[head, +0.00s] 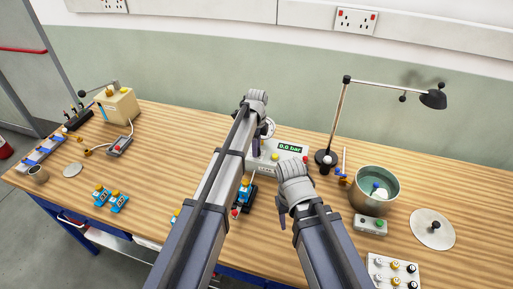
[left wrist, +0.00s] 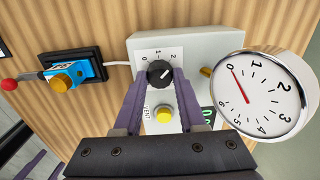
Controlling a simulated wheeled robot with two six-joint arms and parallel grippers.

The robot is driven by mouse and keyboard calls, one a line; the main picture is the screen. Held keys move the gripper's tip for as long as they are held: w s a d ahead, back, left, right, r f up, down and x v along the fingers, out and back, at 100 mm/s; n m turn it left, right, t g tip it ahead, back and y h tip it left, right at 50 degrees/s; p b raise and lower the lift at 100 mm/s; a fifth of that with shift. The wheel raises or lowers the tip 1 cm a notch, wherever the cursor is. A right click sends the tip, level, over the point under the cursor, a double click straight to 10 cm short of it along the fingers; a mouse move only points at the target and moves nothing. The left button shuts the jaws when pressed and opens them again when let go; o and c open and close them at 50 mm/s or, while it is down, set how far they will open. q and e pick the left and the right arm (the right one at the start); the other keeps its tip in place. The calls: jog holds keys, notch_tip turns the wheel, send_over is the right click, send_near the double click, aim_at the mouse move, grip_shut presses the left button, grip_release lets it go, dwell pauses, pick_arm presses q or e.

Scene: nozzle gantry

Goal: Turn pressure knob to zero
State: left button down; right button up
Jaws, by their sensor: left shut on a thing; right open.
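The pressure knob (left wrist: 160,73) is black with a pale pointer mark, on a white numbered scale on the grey pressure box (left wrist: 200,50). My left gripper (left wrist: 160,78) is shut on it, one purple finger on each side. The exact pointer reading is hard to tell. The round gauge (left wrist: 268,95) has its red needle near 0. In the head view the box's green display (head: 290,147) reads 0.0 bar, and the left gripper (head: 256,140) hides the knob. My right gripper (head: 283,213) is open in front of the box, touching nothing that I can see.
A yellow vent button (left wrist: 163,115) lies just below the knob. A blue valve with a red-tipped lever (left wrist: 62,77) stands beside the box. A lamp (head: 327,157) and a steel pot (head: 376,185) stand to the right. Bare wood (head: 165,160) lies to the left.

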pick_arm(q)
jog(key=shift+n, duration=0.3)
jog(key=n, duration=0.8)
jog(key=shift+n, duration=0.3)
jog(key=n, duration=0.8)
jog(key=shift+n, duration=0.5)
jog(key=shift+c, duration=2.4)
grip_release()
